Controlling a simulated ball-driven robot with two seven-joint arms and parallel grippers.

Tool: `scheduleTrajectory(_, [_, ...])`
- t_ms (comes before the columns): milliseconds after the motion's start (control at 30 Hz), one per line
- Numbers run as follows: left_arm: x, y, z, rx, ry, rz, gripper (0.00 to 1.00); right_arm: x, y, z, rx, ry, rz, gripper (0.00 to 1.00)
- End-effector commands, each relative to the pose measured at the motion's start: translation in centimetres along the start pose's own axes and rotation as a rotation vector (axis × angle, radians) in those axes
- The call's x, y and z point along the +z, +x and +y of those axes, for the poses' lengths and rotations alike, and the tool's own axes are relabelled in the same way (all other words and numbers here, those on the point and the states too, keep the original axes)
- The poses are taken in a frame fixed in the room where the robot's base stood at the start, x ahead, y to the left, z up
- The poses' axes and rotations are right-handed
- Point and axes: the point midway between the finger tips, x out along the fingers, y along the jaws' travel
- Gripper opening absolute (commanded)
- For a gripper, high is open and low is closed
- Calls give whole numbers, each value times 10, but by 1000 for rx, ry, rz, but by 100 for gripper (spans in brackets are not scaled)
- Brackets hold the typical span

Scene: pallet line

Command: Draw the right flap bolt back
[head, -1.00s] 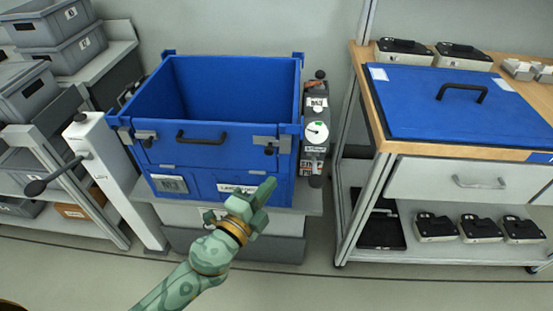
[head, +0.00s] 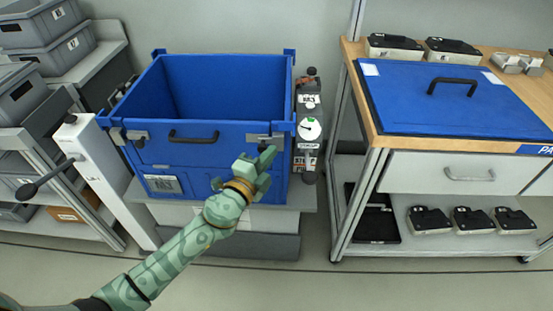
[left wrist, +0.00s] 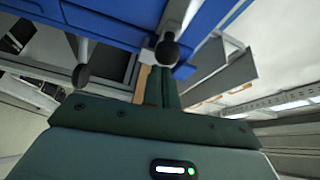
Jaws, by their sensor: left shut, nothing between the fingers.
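The blue container (head: 222,62) stands on a grey stand, its front flap (head: 190,152) upright with a black handle (head: 192,136). My left gripper (head: 266,158) is shut and empty, right in front of the bolt. In the left wrist view a black knob (left wrist: 167,51) on a metal fitting sits just beyond my closed fingers (left wrist: 166,88); I cannot tell whether they touch. My right gripper is not in view.
The left flap bolt (head: 136,136) is at the flap's other end. A gauge unit (head: 310,128) stands close at the container's right. A white post (head: 98,165) with a black-knobbed lever stands left. A workbench (head: 372,130) with a blue lid is at right.

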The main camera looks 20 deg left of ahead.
Motion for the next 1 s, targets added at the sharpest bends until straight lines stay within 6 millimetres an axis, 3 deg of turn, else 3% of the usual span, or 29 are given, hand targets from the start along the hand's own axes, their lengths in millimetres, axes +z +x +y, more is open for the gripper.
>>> scheduleTrajectory(433, [5,-2,0,0,-1,0,0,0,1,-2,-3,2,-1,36])
scheduleTrajectory(700, [37,-19,-3,3,-1,-1,0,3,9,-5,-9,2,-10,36])
scheduleTrajectory(1000, [41,-21,-7,-2,0,-1,0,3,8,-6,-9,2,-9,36])
